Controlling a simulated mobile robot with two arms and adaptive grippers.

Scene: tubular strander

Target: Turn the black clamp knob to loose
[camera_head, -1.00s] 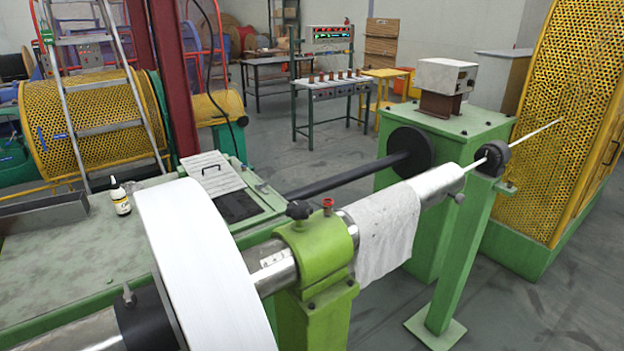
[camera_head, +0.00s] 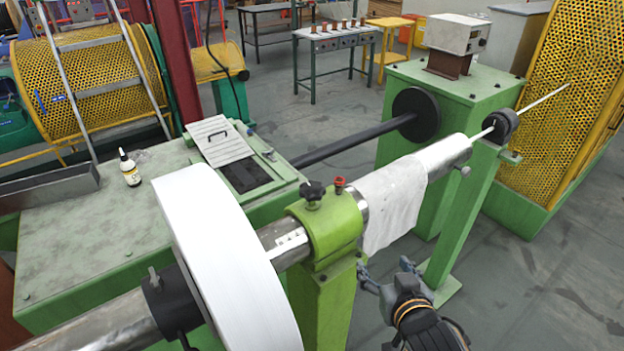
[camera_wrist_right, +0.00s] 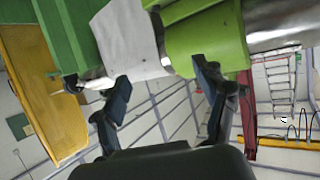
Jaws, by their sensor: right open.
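The black clamp knob (camera_head: 313,192) stands on top of the green clamp (camera_head: 332,228) that encloses the steel tube. A smaller red knob (camera_head: 339,184) sits just right of it on the same clamp. My right gripper (camera_head: 384,270) is open and empty, below and to the right of the clamp, apart from both knobs. In the right wrist view, its two fingers (camera_wrist_right: 160,75) are spread below the green clamp (camera_wrist_right: 205,40) and the white cloth (camera_wrist_right: 128,38). I cannot make out the black knob clearly there. My left gripper is not in view.
The white cloth hangs over the steel tube (camera_head: 442,158) right of the clamp. A large white reel (camera_head: 230,265) stands left of it. A small bottle (camera_head: 129,170) stands on the green bench (camera_head: 90,235). Open floor (camera_head: 540,285) lies at the right.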

